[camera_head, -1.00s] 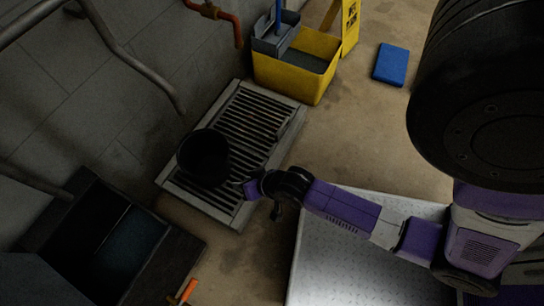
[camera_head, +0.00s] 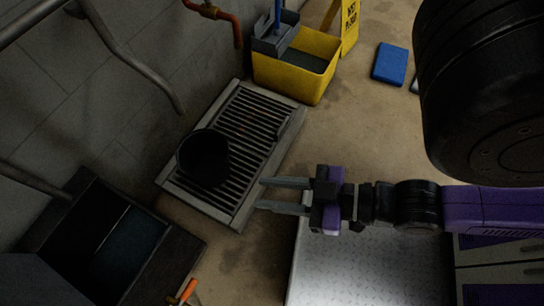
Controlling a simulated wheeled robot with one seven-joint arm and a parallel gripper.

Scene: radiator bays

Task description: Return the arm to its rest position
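My gripper (camera_head: 283,197) is at the middle of the view, pointing left. Its two grey fingers are apart with nothing between them. The purple and black arm (camera_head: 415,205) reaches in from the right. A black bucket (camera_head: 204,158) stands on the metal floor grate (camera_head: 258,120), left of the fingertips and apart from them. The inside of the bucket is too dark to make out.
A yellow mop bucket (camera_head: 295,75) and a yellow sign (camera_head: 349,25) stand at the back. A blue pad (camera_head: 390,64) lies on the floor. A dark open box (camera_head: 165,262) and an orange-handled tool (camera_head: 187,290) are lower left. A silver plate (camera_head: 350,265) lies below my arm.

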